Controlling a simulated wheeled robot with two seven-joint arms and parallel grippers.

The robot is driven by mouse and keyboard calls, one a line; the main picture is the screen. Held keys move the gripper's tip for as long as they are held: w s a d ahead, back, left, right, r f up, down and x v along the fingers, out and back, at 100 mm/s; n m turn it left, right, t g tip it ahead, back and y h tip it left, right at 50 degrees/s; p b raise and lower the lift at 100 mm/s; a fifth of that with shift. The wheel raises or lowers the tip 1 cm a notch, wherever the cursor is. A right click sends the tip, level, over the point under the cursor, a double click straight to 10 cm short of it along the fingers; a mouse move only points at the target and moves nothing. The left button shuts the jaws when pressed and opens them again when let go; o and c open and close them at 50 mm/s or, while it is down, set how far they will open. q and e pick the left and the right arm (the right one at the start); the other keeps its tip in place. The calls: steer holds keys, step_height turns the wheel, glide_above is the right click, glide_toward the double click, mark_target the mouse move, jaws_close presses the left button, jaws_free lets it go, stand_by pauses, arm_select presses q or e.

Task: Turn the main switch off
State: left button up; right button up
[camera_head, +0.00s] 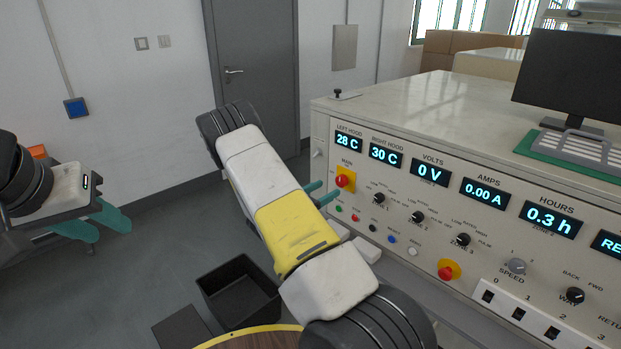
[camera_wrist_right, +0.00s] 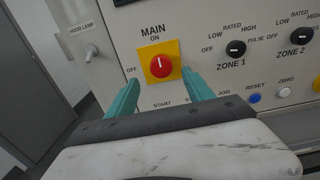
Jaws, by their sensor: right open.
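The main switch is a red knob on a yellow plate at the upper left of the panel (camera_head: 344,181); it also shows in the right wrist view (camera_wrist_right: 160,66). There, ON is printed above it and OFF to its left. A small pale mark on the knob seems to point up toward ON. My right gripper (camera_head: 320,193) is open and empty in front of the switch. In the right wrist view its teal fingers (camera_wrist_right: 161,92) stand apart, either side of and slightly below the knob, with no clear contact. My left gripper (camera_head: 96,224) is open and empty, far left.
The panel carries zone knobs (camera_head: 417,217), small buttons (camera_head: 392,239) and a second red knob on yellow (camera_head: 448,270) lower right. A monitor (camera_head: 573,75) stands on the console top. A black bin (camera_head: 240,292) is on the floor below my right arm. The floor at left is mostly clear.

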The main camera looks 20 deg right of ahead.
mark_target(339, 183)
steer(key=x, duration=0.6)
steer(key=shift+d, duration=0.35)
jaws_close()
